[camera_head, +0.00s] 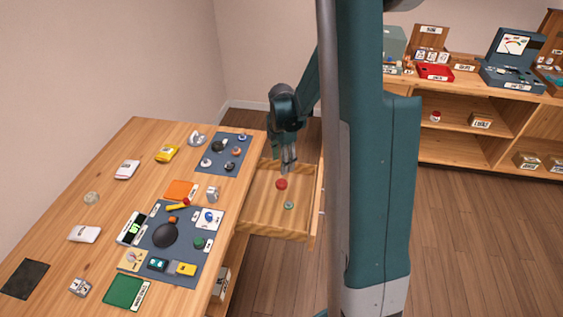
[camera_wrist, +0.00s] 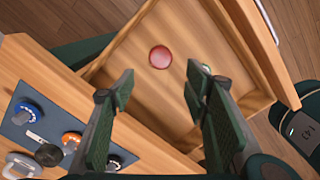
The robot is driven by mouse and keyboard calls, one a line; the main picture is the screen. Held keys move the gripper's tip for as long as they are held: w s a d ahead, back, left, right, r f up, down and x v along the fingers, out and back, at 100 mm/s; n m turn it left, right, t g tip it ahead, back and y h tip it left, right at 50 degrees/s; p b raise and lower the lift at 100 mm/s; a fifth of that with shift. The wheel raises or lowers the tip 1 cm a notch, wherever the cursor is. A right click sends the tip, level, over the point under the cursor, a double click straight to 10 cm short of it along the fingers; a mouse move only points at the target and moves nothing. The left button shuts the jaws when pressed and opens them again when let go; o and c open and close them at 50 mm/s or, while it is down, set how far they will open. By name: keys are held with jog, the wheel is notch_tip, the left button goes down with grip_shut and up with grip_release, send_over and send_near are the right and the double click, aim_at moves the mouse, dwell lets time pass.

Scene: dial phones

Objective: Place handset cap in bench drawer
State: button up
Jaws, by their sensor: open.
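The bench drawer (camera_head: 263,220) is pulled out from the bench's right side, and its light wood interior also shows in the wrist view (camera_wrist: 150,105). A round red cap (camera_head: 282,184) lies on the drawer floor; it shows in the wrist view (camera_wrist: 160,57) ahead of the fingertips. A small green round piece (camera_head: 289,205) also lies in the drawer; in the wrist view it is mostly hidden behind the right finger. I cannot tell for sure which is the handset cap. My gripper (camera_head: 288,167) is over the drawer, open and empty, with its fingertips (camera_wrist: 158,80) apart from the red cap.
The bench (camera_head: 60,215) holds a dark mat (camera_head: 185,268) with phone parts and a smaller mat (camera_head: 212,162) with knobs near the drawer. A silver mug-like item (camera_head: 213,194) stands near the bench edge. Shelves (camera_head: 460,150) stand at the back right.

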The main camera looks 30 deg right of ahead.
jog(key=shift+r, duration=0.1)
dwell(0.3)
jog(key=s+a+r+m+t, duration=0.2)
jog(key=s+a+r+m, duration=0.2)
jog(key=a+r, duration=0.4)
jog(key=s+a+r+m+t, duration=0.1)
jog(key=s+a+r+m, duration=0.4)
jog(key=r, duration=0.5)
jog(key=s+a+r+m+t, duration=0.2)
jog(key=s+a+r+m, duration=0.1)
jog(key=s+a, duration=0.3)
jog(key=s+a+r+m+t, duration=0.2)
jog(key=s+a+r+m, duration=0.1)
jog(key=s+a+m, duration=0.3)
jog(key=shift+s+a+r, duration=0.15)
jog(key=shift+s+r, duration=0.2)
jog(key=shift+s, duration=0.55)
jog(key=shift+c, duration=0.4)
